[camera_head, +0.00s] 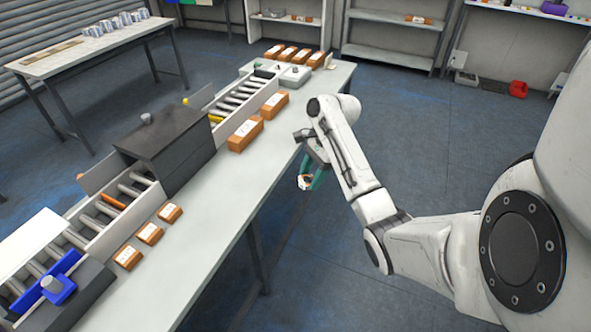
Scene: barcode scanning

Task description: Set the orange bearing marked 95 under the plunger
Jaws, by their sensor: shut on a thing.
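My gripper (309,180) has green fingers and hangs over the floor, just past the right edge of the long table. It is shut on a small orange-and-white object (304,182), partly hidden by the fingers; no marking on it is readable. Several orange blocks with white labels lie on the table, among them one in the near row (150,233) and a larger one farther back (245,133). Their numbers are too small to read. A blue fixture with a grey round knob (52,284) stands at the near left; I cannot tell whether it is the plunger.
The long table (212,212) has a clear strip along its right side. A roller conveyor (103,213) runs along it through a dark box (168,143). A second table (75,57) stands at the back left, and shelves (392,47) line the back wall.

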